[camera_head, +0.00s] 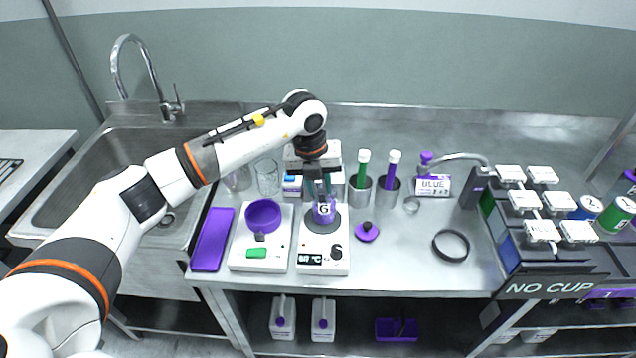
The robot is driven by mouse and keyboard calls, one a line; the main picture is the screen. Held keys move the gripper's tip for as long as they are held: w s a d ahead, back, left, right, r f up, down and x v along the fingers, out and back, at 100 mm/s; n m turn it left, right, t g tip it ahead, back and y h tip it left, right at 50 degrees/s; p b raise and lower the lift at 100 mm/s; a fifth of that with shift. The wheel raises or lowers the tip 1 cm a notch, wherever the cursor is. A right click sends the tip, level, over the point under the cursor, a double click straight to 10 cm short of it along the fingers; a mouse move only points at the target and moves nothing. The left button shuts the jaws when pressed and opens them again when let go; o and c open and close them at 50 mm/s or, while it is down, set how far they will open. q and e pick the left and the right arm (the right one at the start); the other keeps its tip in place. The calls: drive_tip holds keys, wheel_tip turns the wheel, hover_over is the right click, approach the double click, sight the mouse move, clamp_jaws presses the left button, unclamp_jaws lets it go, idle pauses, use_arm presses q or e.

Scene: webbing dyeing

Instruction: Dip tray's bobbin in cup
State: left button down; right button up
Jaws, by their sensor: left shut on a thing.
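The cup (324,214), marked G and holding purple, stands on the round plate of a white heater with a °C display (322,262). My left gripper (320,190) points straight down at the cup's mouth. It is shut on the bobbin, which is mostly hidden by the fingers and the cup; I cannot tell how deep it sits. The flat purple tray (212,240) lies at the left of the counter with nothing visible on it. My right gripper is not in view.
A white scale (262,258) with a purple dish (263,215) stands left of the heater. A purple knobbed lid (367,232) and black ring (451,245) lie right. A sink (110,190) is far left.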

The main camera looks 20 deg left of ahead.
use_arm(q)
drive_tip(key=shift+s+f, duration=0.35)
drive_tip(key=shift+f, duration=0.25)
drive_tip(key=shift+w+a+r+p, duration=0.1)
drive_tip(key=shift+w+r+p, duration=0.15)
drive_tip(key=shift+r+p, duration=0.75)
drive_tip(key=shift+s+a+r+p, duration=0.15)
drive_tip(key=shift+r+p, duration=0.45)
drive_tip(key=shift+r, duration=0.65)
drive_tip(key=shift+s+a+r+p, duration=0.15)
drive_tip(key=shift+r+p, duration=0.45)
drive_tip(key=shift+r, duration=0.6)
drive_tip(key=shift+s+a+r+p, duration=0.15)
drive_tip(key=shift+r+p, duration=0.45)
drive_tip(key=shift+r, duration=0.65)
drive_tip(key=shift+r+p, duration=1.05)
drive_tip(key=shift+r, duration=0.95)
